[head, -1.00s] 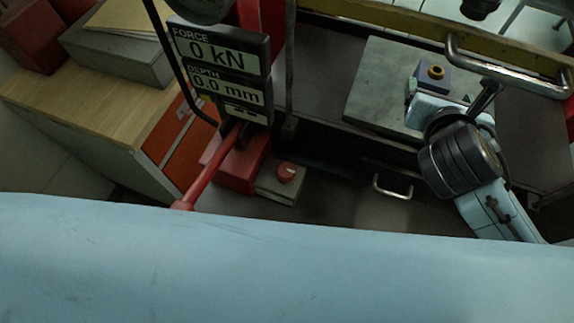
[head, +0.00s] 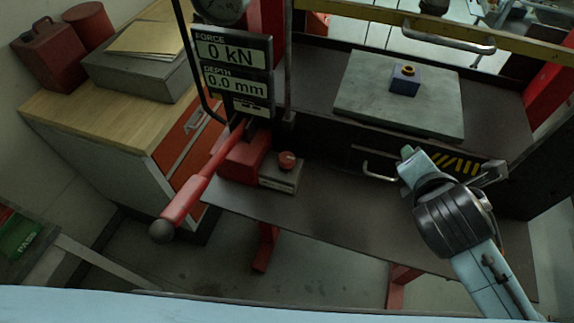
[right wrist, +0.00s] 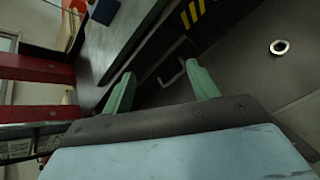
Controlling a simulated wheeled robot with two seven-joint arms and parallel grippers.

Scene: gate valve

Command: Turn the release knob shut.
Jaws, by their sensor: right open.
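The release knob (head: 287,160) is a small red knob on a grey block (head: 284,177), beside the red pump body (head: 244,158) in the head view. I cannot make it out surely in the right wrist view. My right gripper (head: 410,163) is to the right of the knob, well apart from it, near a metal drawer handle (head: 379,172). In the right wrist view its two green fingers (right wrist: 163,85) are spread and empty, with the handle (right wrist: 172,76) visible beyond them. My left gripper is not in view.
A long red lever (head: 198,186) slants down left of the knob. A display (head: 232,67) reading 0 kN and 0.0 mm stands above. A blue block with a brass ring (head: 405,80) sits on a grey plate (head: 375,105). The dark shelf (head: 325,205) is clear between knob and gripper.

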